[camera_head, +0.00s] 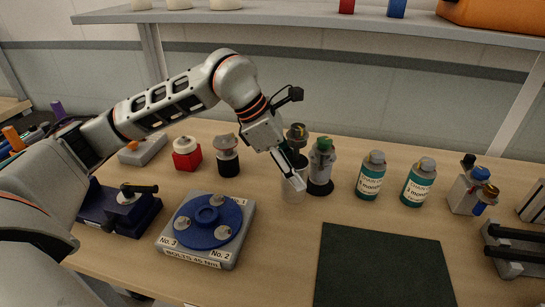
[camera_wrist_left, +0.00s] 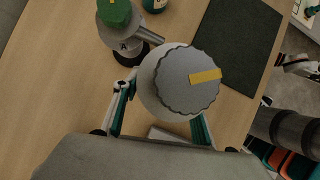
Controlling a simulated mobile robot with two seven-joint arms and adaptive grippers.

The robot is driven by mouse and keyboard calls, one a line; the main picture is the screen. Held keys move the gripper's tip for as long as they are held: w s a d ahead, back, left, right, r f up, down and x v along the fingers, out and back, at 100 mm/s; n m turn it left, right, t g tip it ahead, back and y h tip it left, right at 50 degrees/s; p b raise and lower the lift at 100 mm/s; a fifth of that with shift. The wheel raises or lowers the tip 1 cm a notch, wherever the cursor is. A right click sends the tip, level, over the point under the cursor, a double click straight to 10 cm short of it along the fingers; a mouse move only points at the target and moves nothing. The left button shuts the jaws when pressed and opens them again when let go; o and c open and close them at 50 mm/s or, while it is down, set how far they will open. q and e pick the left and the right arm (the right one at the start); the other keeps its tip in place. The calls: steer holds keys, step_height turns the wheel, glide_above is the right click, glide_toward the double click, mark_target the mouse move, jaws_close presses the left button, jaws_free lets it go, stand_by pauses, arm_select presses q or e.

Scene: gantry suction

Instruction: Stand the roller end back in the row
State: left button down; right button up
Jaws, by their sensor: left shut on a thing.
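My left gripper (camera_head: 290,178) is shut on the roller end, a pale round body (camera_head: 293,190) with a scalloped grey cap (camera_wrist_left: 187,80) and a yellow mark. The fingers sit on either side of it in the left wrist view. It looks about upright, but I cannot tell whether it touches the table. A green-topped piece (camera_head: 321,160) on a black base, marked A in the left wrist view (camera_wrist_left: 127,45), stands close by. A dark-topped piece (camera_head: 297,134) is partly hidden behind the gripper. A grey-topped piece (camera_head: 228,158) and a red-based piece (camera_head: 187,156) stand farther left.
Two green-labelled bottles (camera_head: 370,176) (camera_head: 418,184) stand to the right. A dark mat (camera_head: 383,268) lies bare at the front. A grey block with a blue disc (camera_head: 208,222) sits front left. A shelf (camera_head: 300,16) runs across the back. Fixtures (camera_head: 472,192) stand far right.

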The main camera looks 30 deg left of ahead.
arm_select(q)
steer(key=shift+w+a+f, duration=0.55)
steer(key=shift+w+a, duration=0.55)
steer(key=shift+a, duration=0.45)
steer(key=shift+w+a+f, duration=0.5)
steer(key=shift+w+a, duration=0.6)
steer(key=shift+a, duration=0.4)
steer(key=shift+w+a+f, duration=0.55)
steer(key=shift+w+a, duration=0.55)
steer(key=shift+a, duration=0.45)
steer(key=shift+f, duration=0.1)
steer(key=c, duration=1.2)
jaws_free()
steer(key=shift+f, duration=0.1)
steer(key=shift+p+v, duration=0.4)
steer(key=shift+v, duration=5.7)
